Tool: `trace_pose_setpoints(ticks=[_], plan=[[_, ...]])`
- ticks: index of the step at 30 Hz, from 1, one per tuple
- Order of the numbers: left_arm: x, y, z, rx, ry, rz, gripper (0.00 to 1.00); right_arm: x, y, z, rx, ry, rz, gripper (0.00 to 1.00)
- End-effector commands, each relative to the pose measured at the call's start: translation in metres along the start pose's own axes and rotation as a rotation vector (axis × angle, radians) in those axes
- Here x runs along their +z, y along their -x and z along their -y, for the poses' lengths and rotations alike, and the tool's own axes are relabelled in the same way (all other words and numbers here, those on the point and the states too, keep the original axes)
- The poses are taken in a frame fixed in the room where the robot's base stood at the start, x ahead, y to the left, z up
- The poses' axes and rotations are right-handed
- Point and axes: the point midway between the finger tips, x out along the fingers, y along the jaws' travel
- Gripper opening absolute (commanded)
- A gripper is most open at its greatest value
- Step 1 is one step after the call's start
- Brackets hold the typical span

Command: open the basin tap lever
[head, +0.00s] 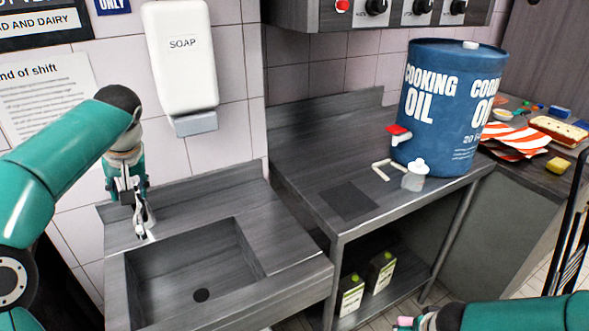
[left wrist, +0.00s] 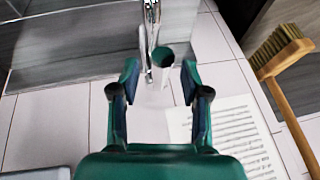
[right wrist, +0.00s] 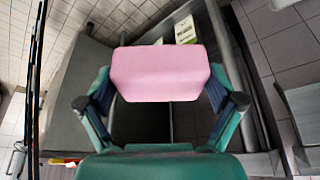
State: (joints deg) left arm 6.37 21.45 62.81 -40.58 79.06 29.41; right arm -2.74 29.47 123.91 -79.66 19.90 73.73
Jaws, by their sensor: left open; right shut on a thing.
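The chrome basin tap (head: 145,222) stands at the back left of the grey sink (head: 260,262). My left gripper (head: 130,188) points down over it and hides much of its top in the head view. In the left wrist view, the tap (left wrist: 151,35) lies just beyond my open left gripper (left wrist: 160,80). My right gripper (right wrist: 163,95) is shut on a pink block (right wrist: 165,73), far from the tap.
A soap dispenser (head: 181,60) hangs on the wall above the sink. A blue cooking oil drum (head: 432,120) with a red tap stands on the counter to the right. Cartons (head: 351,296) sit on the shelf below. A brush (left wrist: 281,70) shows in the left wrist view.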

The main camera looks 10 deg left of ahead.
Motion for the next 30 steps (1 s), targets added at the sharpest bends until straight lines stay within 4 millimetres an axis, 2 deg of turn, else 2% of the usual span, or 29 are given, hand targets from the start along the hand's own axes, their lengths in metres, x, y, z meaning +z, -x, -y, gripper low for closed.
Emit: trace_pose_setpoints(ticks=[4,13,21,30], plan=[[0.0002,-0.01,0.0005,0.0,0.001,0.001,0.46,0.0002,-0.001,0.0004,0.0,0.001,0.0,0.6],[0.0,-0.0117,0.0008,0.0,0.001,0.0,0.46,0.0001,-0.001,0.0007,0.0,0.001,0.0,0.6],[0.0,-0.0114,0.001,0.0,0.001,0.0,0.01,0.0,-0.001,0.0009,-0.001,0.002,0.0,0.6],[0.0001,-0.0112,0.0007,0.001,0.001,0.0,0.0,0.0,-0.0009,0.0009,-0.001,0.002,0.0,0.6]])
